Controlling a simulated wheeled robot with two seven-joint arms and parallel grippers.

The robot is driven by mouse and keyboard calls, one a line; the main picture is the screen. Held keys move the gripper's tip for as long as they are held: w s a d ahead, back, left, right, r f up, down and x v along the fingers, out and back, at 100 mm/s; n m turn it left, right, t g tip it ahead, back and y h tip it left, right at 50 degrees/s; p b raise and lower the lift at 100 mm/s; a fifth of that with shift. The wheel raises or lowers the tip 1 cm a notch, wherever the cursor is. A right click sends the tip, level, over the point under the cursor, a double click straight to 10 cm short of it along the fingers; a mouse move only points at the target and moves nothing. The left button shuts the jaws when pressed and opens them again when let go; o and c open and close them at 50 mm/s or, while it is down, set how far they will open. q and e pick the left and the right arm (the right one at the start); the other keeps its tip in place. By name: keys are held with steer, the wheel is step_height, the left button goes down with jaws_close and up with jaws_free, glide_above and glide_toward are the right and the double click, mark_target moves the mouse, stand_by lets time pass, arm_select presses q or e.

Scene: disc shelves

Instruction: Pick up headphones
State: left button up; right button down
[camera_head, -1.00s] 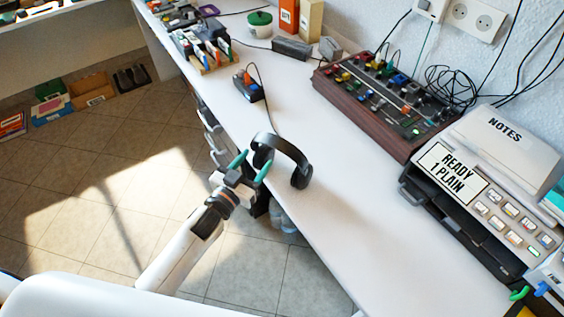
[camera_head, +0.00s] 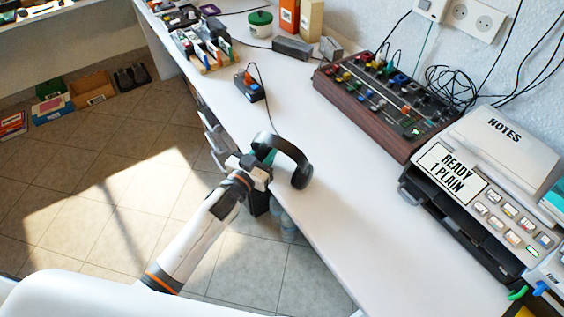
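The black headphones (camera_head: 292,157) stand on the white desk near its front edge, with the headband arched up and the right ear cup resting on the desk. My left gripper (camera_head: 263,157) is at the left ear cup, reaching in from the desk's front edge. Its green fingers are mostly hidden by the gripper body and the headphones, so I cannot tell whether they are closed on the cup. My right gripper (camera_head: 520,294) shows only as a green fingertip at the lower right corner, next to the printer; its opening is not clear.
A black box with an orange plug (camera_head: 250,88) sits behind the headphones. A wooden-sided mixer (camera_head: 384,108) and a printer (camera_head: 480,195) labelled "READY 1 PLAIN" stand to the right. The desk (camera_head: 350,215) is clear to the right of the headphones.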

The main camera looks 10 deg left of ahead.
arm_select(q)
jaws_close()
steer(key=shift+r, duration=0.55)
step_height(320, 180, up, 9)
steer(key=shift+p, duration=0.85)
steer(key=shift+s, duration=0.1)
